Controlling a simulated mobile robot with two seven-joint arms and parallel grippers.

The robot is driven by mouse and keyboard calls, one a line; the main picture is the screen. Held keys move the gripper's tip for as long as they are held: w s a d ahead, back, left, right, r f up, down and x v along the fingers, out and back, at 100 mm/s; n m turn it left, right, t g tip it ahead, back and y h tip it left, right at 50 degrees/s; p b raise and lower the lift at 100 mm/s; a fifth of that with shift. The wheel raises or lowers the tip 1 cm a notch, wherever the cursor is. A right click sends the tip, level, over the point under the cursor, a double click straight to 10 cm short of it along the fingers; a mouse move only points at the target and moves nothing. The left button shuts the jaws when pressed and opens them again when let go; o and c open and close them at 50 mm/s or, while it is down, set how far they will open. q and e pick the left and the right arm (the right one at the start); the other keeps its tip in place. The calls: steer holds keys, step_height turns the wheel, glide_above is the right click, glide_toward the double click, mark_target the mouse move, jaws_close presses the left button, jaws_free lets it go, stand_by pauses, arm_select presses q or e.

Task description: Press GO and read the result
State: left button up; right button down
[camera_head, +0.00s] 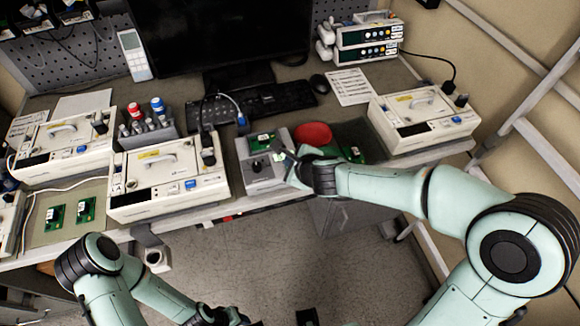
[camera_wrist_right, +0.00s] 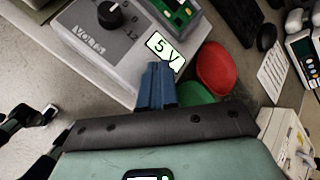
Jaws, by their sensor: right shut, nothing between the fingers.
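A grey tester box (camera_head: 251,179) stands at the front of the bench, with a green circuit board (camera_head: 266,142) on its top and a black knob (camera_head: 256,166) on its front part. In the right wrist view the box (camera_wrist_right: 80,48) shows its knob (camera_wrist_right: 110,15), the board (camera_wrist_right: 178,10) and a white label reading 5 V (camera_wrist_right: 166,46). My right gripper (camera_head: 288,160) is at the box's right side. Its blue fingers (camera_wrist_right: 158,76) are together and empty, tips beside the label; contact is unclear. I cannot make out a GO button. My left gripper (camera_head: 228,316) is low at the bottom edge, fingers unclear.
A red dish (camera_head: 314,133) and a green one (camera_wrist_right: 194,94) lie right of the box. White infusion pumps stand left (camera_head: 172,180) and right (camera_head: 420,118). A keyboard (camera_head: 262,102) and monitor (camera_head: 222,40) are behind. Loose circuit boards (camera_head: 86,208) lie at the left.

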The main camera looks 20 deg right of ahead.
arm_select(q)
steer(key=shift+s+f, duration=0.2)
steer(key=shift+f, duration=0.15)
arm_select(e)
steer(key=shift+f, duration=0.4)
arm_select(q)
steer(key=shift+w+r, duration=0.1)
arm_select(e)
steer(key=shift+r, duration=0.1)
stand_by(0.5)
arm_select(q)
steer(key=shift+w+r+p, duration=0.45)
steer(key=shift+r+p, duration=0.05)
steer(key=shift+r, duration=0.25)
arm_select(e)
steer(key=shift+r, duration=0.7)
steer(key=shift+r+p, duration=0.35)
steer(key=shift+r, duration=0.1)
step_height(320, 180, up, 2)
steer(key=shift+w+r+p, duration=0.1)
steer(key=shift+p, duration=0.75)
steer(key=shift+r+p, duration=0.9)
steer(key=shift+r, duration=0.2)
arm_select(q)
steer(key=w+r, duration=0.4)
steer(key=r, duration=0.1)
steer(key=shift+w+r+t, duration=0.2)
steer(key=shift+t, duration=0.1)
arm_select(e)
steer(key=shift+f, duration=0.15)
